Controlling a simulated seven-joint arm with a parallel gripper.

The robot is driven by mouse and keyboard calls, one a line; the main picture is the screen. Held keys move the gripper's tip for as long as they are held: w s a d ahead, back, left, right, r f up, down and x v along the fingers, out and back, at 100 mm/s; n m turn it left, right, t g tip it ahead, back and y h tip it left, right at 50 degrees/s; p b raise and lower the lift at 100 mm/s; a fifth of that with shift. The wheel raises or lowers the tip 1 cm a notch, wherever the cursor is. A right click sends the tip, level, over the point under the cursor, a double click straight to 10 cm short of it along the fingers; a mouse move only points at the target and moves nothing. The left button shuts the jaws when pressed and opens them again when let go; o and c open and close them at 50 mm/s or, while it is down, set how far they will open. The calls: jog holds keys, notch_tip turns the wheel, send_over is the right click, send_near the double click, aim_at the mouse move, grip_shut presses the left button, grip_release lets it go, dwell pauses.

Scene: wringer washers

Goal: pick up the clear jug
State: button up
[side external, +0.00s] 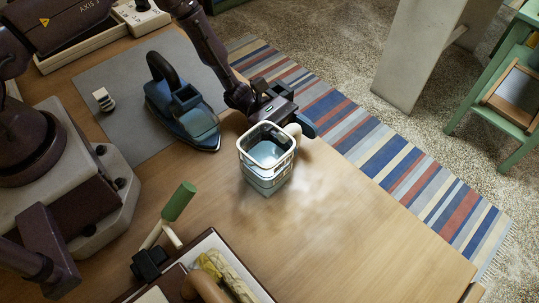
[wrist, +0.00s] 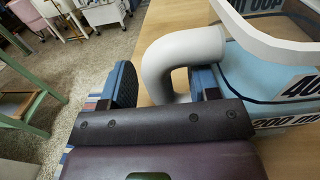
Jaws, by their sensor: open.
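The clear jug (side external: 267,165) stands upright on the wooden table, with a pale rim and a bluish see-through body. Its thick pale handle (side external: 294,130) points toward the back right. In the wrist view the jug's body (wrist: 265,75) fills the upper right, with dark lettering, and the curved handle (wrist: 165,55) comes down toward my gripper (wrist: 163,82). My gripper (side external: 285,117) is low behind the jug, at the handle side. Its fingers are apart, with the handle's lower end appearing between them. I cannot tell whether either finger touches it.
A blue iron (side external: 182,108) stands on a grey mat (side external: 110,75) to the left of the jug. A tray (side external: 215,243) with food and a green-handled tool (side external: 178,202) are at the front left. The table to the right of the jug is clear. A striped rug (side external: 360,140) lies beyond its edge.

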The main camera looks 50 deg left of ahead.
aim_at(300, 127)
jog(key=shift+d, duration=0.15)
jog(key=shift+c, duration=0.2)
grip_shut()
jog(key=shift+r, duration=0.15)
jog(key=shift+r, duration=0.25)
notch_tip(300, 127, up, 2)
jog(key=shift+r, duration=0.1)
jog(key=s+a+r, duration=0.1)
jog(key=r, duration=0.1)
jog(key=s+a+r, duration=0.1)
jog(key=s+r, duration=0.3)
jog(key=shift+a+r, duration=0.35)
jog(key=shift+a, duration=0.05)
jog(key=s+a+r, duration=0.3)
jog(key=s, duration=0.4)
jog(key=shift+s+a+r, duration=0.2)
jog(key=shift+s+a, duration=0.05)
jog(key=shift+a, duration=0.05)
